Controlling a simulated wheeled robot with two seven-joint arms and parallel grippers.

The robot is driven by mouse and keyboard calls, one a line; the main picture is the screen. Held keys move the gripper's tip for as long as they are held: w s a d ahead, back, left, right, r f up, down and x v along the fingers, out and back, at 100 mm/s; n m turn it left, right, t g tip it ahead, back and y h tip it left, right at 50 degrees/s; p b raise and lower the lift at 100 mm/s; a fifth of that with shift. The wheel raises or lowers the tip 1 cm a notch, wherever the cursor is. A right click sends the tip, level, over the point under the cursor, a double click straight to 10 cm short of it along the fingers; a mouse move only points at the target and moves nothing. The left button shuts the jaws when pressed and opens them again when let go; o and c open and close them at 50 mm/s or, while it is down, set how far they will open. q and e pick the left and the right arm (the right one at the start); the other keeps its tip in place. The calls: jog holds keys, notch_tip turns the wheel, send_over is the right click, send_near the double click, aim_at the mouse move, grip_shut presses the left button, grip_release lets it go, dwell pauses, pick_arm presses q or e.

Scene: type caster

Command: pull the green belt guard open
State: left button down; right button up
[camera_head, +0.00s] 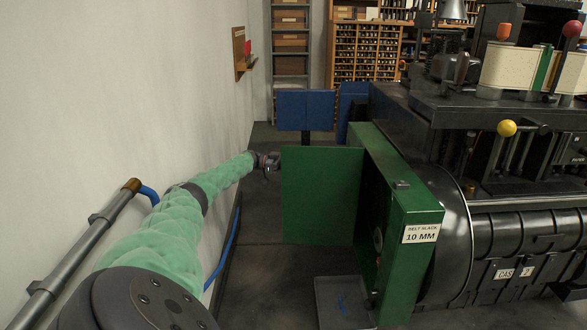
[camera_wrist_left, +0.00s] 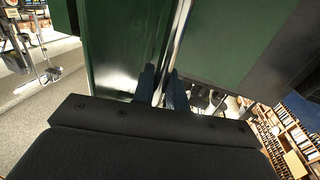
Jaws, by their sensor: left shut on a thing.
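The green belt guard (camera_head: 322,195) is a flat door panel. It stands swung out to the left of the green housing (camera_head: 415,208), which carries a "BELT SLACK 10 MM" label (camera_head: 421,233). My left gripper (camera_head: 274,161) is at the panel's free left edge. In the left wrist view the two dark fingers of the left gripper (camera_wrist_left: 160,74) are close together on a thin bright edge between green surfaces, shut on the guard (camera_wrist_left: 125,50). The exact contact is partly hidden. My right gripper is in neither view.
A pale wall (camera_head: 120,110) with a grey pipe (camera_head: 75,255) runs close along my left arm. A grey tray (camera_head: 342,300) lies on the floor below the guard. The dark machine (camera_head: 510,240) fills the right. Floor between wall and guard is mostly clear.

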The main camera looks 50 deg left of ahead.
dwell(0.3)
pick_arm(q)
jog(key=c, duration=1.5)
grip_release()
jog(key=shift+s+a, duration=0.1)
jog(key=shift+a, duration=0.05)
jog(key=v, duration=0.7)
jog(key=shift+a+b, duration=0.2)
jog(key=shift+b, duration=0.2)
jog(key=shift+s, duration=0.2)
